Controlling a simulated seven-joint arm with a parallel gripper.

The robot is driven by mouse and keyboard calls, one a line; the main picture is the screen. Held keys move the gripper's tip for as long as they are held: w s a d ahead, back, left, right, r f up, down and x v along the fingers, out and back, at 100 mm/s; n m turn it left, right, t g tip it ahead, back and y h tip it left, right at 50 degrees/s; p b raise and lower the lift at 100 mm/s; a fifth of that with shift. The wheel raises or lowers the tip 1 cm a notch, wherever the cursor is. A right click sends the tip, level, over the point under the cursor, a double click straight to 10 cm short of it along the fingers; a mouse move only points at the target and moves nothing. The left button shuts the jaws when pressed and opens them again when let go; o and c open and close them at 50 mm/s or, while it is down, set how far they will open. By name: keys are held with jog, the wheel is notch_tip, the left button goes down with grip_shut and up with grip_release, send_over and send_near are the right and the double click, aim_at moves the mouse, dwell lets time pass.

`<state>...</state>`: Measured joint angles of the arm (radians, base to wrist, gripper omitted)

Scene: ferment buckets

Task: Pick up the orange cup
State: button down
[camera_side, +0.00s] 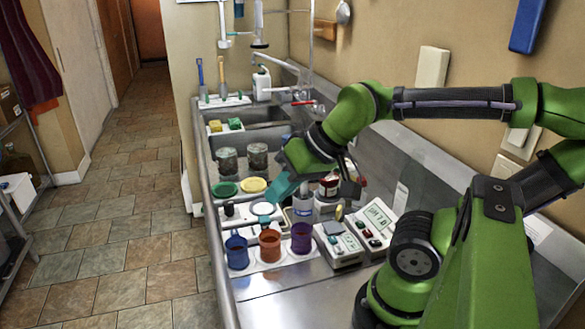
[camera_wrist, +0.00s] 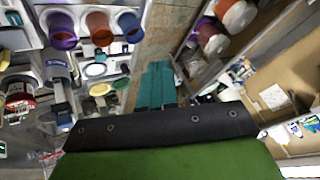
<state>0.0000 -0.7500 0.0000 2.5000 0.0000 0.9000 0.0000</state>
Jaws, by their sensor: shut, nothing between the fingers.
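The orange cup (camera_side: 269,245) stands upright in the side view, in a white holder near the front of the metal counter. A blue cup (camera_side: 236,251) is on its left and a purple cup (camera_side: 301,238) on its right. The orange cup also shows at the top left of the wrist view (camera_wrist: 98,27), between the purple cup (camera_wrist: 61,30) and the blue cup (camera_wrist: 130,27). My gripper (camera_side: 274,196) has teal fingers, shut and empty, above and behind the cups and apart from them. In the wrist view the fingers (camera_wrist: 157,80) are together, to the right of the cups.
Meters (camera_side: 338,244) stand right of the cups. Behind the cups are a green dish (camera_side: 224,189), a yellow dish (camera_side: 253,185) and two dark jars (camera_side: 227,160). A bottle (camera_side: 303,208) and a red-labelled jar (camera_side: 329,186) stand close to my gripper. The counter's front (camera_side: 290,290) is clear.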

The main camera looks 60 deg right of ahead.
jog(key=c, duration=1.8)
grip_release()
jog(key=o, duration=1.4)
jog(key=shift+o, duration=0.2)
jog(key=n+g+h, duration=0.2)
jog(key=n+g, duration=0.4)
jog(key=g, duration=0.1)
send_over(269, 238)
jog(key=s, duration=0.1)
notch_tip(269, 238, down, 5)
jog(key=shift+s+a+f, duration=0.1)
jog(key=shift+a+f, duration=0.2)
jog(key=shift+f, duration=2.45)
jog(key=shift+a+f, duration=0.35)
jog(key=shift+f, duration=2.4)
jog(key=shift+s+a+f, duration=0.1)
jog(key=shift+a+f, duration=0.2)
jog(key=shift+f, duration=2.45)
